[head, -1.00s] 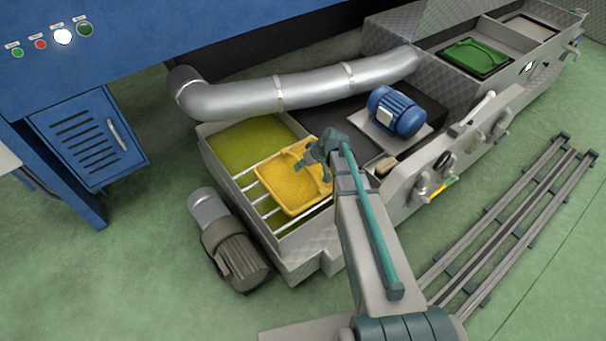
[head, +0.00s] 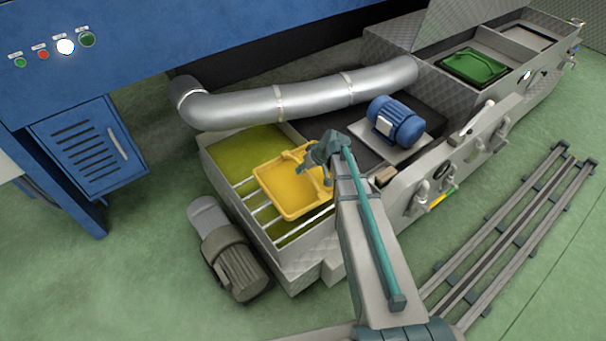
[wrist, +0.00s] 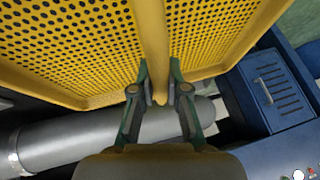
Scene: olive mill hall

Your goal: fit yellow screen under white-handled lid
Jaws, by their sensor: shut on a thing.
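The yellow screen (head: 283,192) is a perforated tray with a raised rim and a bar across it. It is over the open tank (head: 293,265) with olive-green liquid and pale cross bars, and looks lifted slightly clear of them. My gripper (head: 304,168) is shut on the screen's bar at its right side. In the wrist view my gripper (wrist: 160,88) pinches the bar between two fingers, with the screen's perforated face (wrist: 75,45) filling the upper part. A white handle (head: 478,118) shows on the machine's near side; I cannot tell which lid it belongs to.
A silver pipe (head: 310,97) crosses behind the tank. A blue motor (head: 398,122) stands to the right. A green tray (head: 473,66) sits in a far compartment. A grey motor (head: 235,262) is left of the tank. Floor rails (head: 510,225) run at right.

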